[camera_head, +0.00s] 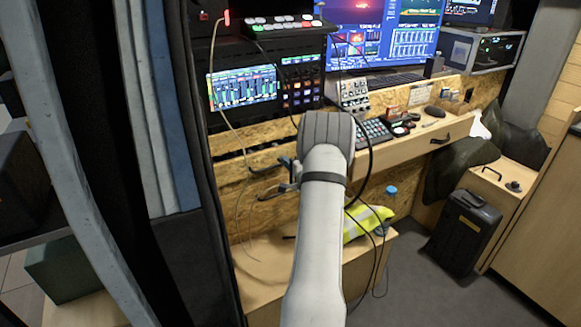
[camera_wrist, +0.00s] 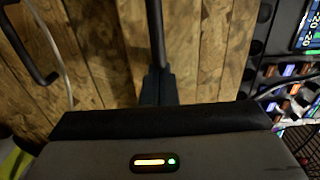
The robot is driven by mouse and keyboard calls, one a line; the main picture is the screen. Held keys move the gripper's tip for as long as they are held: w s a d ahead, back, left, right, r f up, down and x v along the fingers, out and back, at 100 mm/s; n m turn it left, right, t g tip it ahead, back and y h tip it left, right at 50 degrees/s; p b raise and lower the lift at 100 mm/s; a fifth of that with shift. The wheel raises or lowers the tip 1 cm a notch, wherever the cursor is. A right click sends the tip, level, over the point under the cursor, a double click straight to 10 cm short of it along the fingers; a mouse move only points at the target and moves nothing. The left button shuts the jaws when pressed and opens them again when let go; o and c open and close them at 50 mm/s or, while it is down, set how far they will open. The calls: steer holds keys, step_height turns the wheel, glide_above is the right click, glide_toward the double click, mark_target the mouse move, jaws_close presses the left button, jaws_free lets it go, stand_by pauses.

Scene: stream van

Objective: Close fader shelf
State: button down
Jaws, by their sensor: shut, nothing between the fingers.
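A pale wooden shelf (camera_head: 412,148) juts out from the desk to the right of my arm, with a black handle (camera_head: 440,139) on its front. It carries a small key panel (camera_head: 374,132) and other small controls. My arm hides the shelf's left end. My gripper shows in the wrist view (camera_wrist: 156,40) as a narrow dark bar. It is shut and empty, in front of the wood-chip panel (camera_wrist: 100,45). In the head view it is mostly hidden by my arm, with dark parts showing to the left. It is apart from the shelf's handle.
A dark handle (camera_wrist: 30,50) is at upper left in the wrist view. Loose cables hang beside my arm. A yellow vest (camera_head: 366,222) lies on a low wooden box. A black case (camera_head: 462,232) stands at right, with open floor before it. Screens and a mouse (camera_head: 435,111) are behind.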

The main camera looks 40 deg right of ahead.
mark_target(281, 155)
steer(key=x, duration=0.4)
steer(key=shift+w+d, duration=0.1)
steer(key=shift+w, duration=0.2)
steer(key=shift+w+r, duration=0.15)
steer(key=shift+r, duration=0.2)
steer(key=shift+s+f, duration=0.1)
steer(key=shift+s, duration=0.1)
steer(key=v, duration=1.4)
steer(key=shift+f, duration=0.25)
